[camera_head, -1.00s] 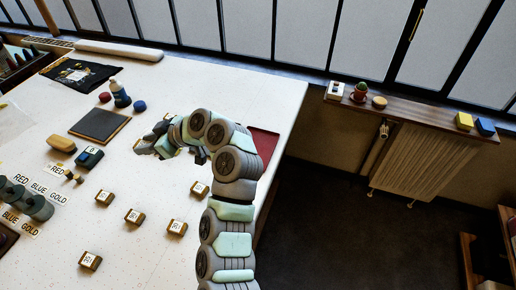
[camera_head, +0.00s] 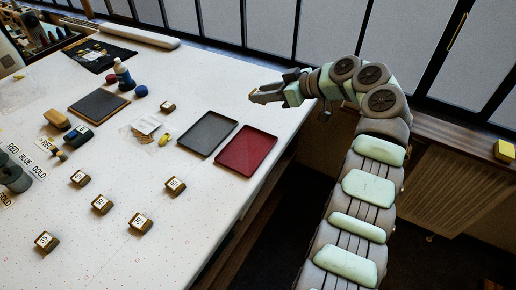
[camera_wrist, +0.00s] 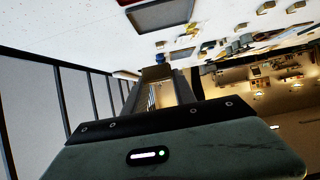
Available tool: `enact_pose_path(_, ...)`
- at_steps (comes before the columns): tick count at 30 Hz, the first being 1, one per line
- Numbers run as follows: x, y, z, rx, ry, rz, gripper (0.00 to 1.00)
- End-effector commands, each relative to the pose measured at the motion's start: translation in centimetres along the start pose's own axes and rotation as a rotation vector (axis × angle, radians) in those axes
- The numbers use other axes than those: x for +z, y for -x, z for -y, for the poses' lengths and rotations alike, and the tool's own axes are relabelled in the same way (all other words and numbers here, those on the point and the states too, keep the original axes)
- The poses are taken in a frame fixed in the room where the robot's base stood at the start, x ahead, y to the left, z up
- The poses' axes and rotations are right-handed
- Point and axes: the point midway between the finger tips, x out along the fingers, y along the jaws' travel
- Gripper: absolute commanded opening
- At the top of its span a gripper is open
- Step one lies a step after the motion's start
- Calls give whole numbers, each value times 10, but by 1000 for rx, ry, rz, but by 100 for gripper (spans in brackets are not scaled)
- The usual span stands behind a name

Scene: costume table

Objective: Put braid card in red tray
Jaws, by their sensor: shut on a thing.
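My gripper (camera_head: 256,97) is raised beyond the far edge of the red tray in the head view, pointing left. In the wrist view its jaws (camera_wrist: 158,78) are closed around a small brown thing (camera_wrist: 157,72) at the tips. The thing is too small and dark to tell whether it is the braid card. The red tray (camera_head: 246,150) lies flat and empty near the table's right edge. A clear packet with tan and white contents (camera_head: 146,126) lies left of the grey tray.
An empty grey tray (camera_head: 208,133) sits just left of the red tray. Several labelled wooden blocks (camera_head: 102,204) stand at the front. The table's right front is clear.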

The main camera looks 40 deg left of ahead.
Motion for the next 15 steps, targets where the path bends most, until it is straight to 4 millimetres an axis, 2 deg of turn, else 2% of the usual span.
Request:
enact_pose_path(12,96,-53,1,-2,-7,-1,0)
enact_pose_path(15,115,-63,1,-2,-5,1,0)
